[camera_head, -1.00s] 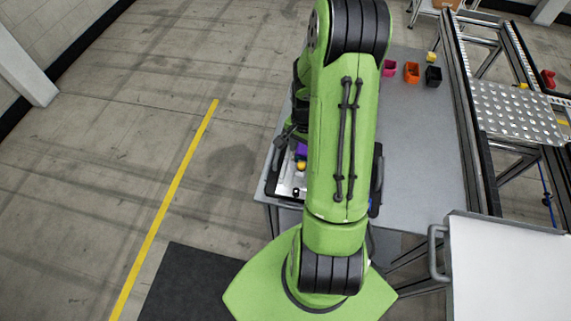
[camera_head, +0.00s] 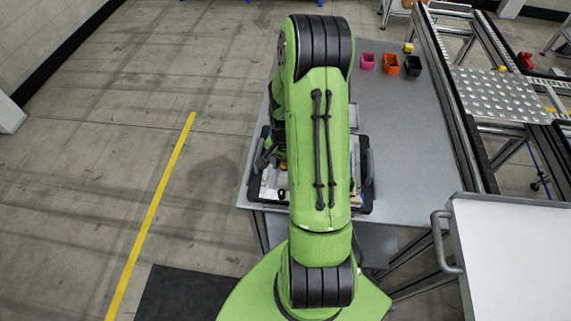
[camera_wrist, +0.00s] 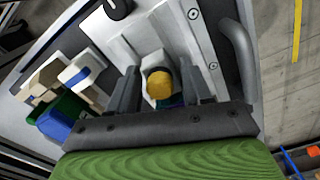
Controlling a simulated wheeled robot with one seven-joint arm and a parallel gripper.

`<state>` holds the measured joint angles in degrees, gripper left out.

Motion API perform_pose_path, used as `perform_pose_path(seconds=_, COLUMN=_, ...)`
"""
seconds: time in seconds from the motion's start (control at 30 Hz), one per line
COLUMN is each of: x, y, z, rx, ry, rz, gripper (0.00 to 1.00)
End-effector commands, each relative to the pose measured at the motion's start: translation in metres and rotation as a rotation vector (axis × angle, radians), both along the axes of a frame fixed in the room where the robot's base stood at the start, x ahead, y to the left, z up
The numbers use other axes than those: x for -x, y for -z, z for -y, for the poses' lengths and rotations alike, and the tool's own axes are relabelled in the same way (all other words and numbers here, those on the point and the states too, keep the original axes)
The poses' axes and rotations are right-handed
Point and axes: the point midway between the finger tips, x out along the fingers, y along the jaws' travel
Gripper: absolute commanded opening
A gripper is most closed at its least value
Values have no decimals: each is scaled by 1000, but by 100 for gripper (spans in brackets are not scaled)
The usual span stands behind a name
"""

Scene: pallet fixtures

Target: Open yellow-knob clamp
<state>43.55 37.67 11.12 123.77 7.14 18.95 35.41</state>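The yellow knob (camera_wrist: 159,85) shows in the wrist view, on a pale grey clamp fixture (camera_wrist: 160,45) of the pallet. My gripper (camera_wrist: 162,78) is open, with one dark finger on each side of the knob. Gaps show between the knob and both fingers, so it is not gripped. A teal part shows just below the knob. In the head view, my green arm hides the knob and most of the pallet (camera_head: 368,190), which lies on the grey table.
Blue, green and beige parts (camera_wrist: 65,115) lie left of my gripper in the wrist view. A pallet handle (camera_wrist: 236,50) stands at the right. On the table (camera_head: 410,150) are pink, orange and black bins (camera_head: 390,63). A conveyor (camera_head: 455,110) runs along the right.

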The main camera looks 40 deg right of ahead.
Motion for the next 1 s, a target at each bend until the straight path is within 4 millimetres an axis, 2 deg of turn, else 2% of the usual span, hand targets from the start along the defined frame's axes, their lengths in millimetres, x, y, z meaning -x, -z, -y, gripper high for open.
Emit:
perform_pose_path(seconds=0.03, x=0, y=-1, z=0, rx=0, ry=0, rz=0, gripper=43)
perform_pose_path(seconds=0.2, x=0, y=-1, z=0, rx=0, ry=0, rz=0, gripper=17)
perform_pose_path(seconds=0.5, x=1, y=-1, z=0, rx=1, ry=1, rz=0, gripper=17)
perform_pose_path(seconds=1.0, x=12, y=-1, z=-15, rx=0, ry=1, rz=-2, gripper=17)
